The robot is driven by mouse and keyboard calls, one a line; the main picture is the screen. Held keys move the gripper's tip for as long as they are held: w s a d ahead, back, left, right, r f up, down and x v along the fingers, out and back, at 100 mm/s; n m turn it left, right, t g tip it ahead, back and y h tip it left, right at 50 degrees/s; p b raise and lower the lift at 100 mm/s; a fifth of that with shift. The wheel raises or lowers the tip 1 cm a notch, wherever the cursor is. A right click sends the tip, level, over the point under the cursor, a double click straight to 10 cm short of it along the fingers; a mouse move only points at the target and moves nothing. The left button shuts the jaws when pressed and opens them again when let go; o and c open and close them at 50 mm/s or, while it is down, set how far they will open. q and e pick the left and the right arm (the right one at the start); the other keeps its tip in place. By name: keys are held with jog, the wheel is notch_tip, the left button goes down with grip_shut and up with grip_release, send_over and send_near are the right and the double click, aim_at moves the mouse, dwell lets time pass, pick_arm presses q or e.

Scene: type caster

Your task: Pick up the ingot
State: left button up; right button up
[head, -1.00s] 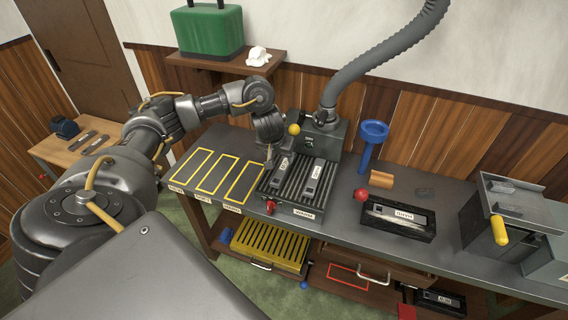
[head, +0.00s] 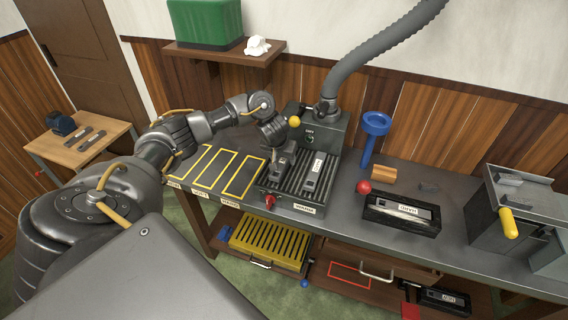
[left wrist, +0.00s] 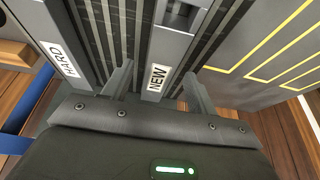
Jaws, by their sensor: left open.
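Two long grey labelled blocks lie side by side on a black grooved rack (head: 262,188). No ingot is named on any label, so I cannot tell for certain which piece it is. The block marked NEW (left wrist: 170,45) is the left one in the head view, partly hidden there by my gripper. My left gripper (head: 281,158) is open over it. In the left wrist view, the fingers (left wrist: 157,90) stand on either side of the NEW block, with gaps between. The block marked HARD (left wrist: 40,22) lies beside it, outside the fingers. My right gripper is not in view.
A machine with a yellow knob (head: 295,122) and grey hose stands behind the rack. Yellow outlined areas (head: 240,178) are bare to its left. A black tray (head: 400,222) and blue funnel (head: 375,128) are to the right. Grey bars (head: 82,138) lie on a side table.

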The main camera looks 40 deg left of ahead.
pick_arm(q)
jog(key=shift+w+a+f, duration=0.1)
jog(key=shift+w+f, duration=0.15)
jog(key=shift+f, duration=0.45)
grip_shut()
dwell(0.8)
jog(key=shift+w+r, duration=0.15)
